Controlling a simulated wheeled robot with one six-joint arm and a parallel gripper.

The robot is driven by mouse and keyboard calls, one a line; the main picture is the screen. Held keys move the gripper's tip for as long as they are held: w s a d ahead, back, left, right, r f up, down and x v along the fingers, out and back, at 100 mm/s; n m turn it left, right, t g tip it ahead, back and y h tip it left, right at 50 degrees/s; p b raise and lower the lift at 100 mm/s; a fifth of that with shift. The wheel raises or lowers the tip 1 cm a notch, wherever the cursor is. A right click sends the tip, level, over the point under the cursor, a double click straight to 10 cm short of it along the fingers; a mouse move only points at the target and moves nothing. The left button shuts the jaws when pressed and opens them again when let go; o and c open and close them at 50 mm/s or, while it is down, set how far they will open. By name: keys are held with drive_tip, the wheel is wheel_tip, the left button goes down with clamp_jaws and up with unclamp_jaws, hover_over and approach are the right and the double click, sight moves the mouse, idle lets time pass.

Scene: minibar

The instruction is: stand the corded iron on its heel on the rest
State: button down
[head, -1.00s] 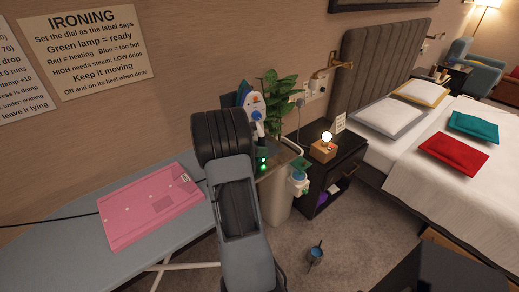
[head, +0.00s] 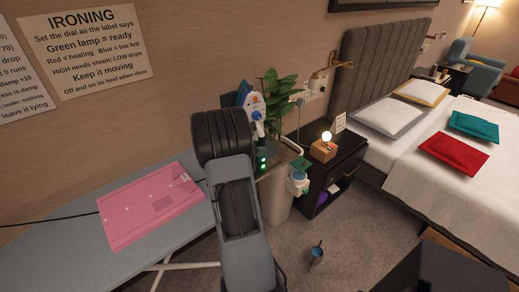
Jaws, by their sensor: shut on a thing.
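The iron (head: 257,112) is white and blue with a round blue dial and an orange spot. It shows just past my dark wrist in the head view, raised with its dark blue side to the left. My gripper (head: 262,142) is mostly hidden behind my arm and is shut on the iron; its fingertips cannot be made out. Green lights glow just below it. The rest is not clearly visible; my arm covers that end of the grey ironing board (head: 180,240). I cannot tell whether the iron's heel touches anything.
A pink folded cloth (head: 150,207) lies on the board, with a black cord at the left. A plant (head: 280,95), a pale bin-like stand (head: 277,200) and a dark nightstand (head: 345,165) with a lit lamp stand beyond. A small cup (head: 316,254) is on the floor.

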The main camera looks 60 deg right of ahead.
drive_tip(key=shift+f+b, duration=0.35)
idle(0.4)
drive_tip(key=c, duration=0.8)
unclamp_jaws()
drive_tip(key=shift+f, duration=0.25)
drive_tip(key=v, duration=1.4)
drive_tip(key=shift+b, duration=0.3)
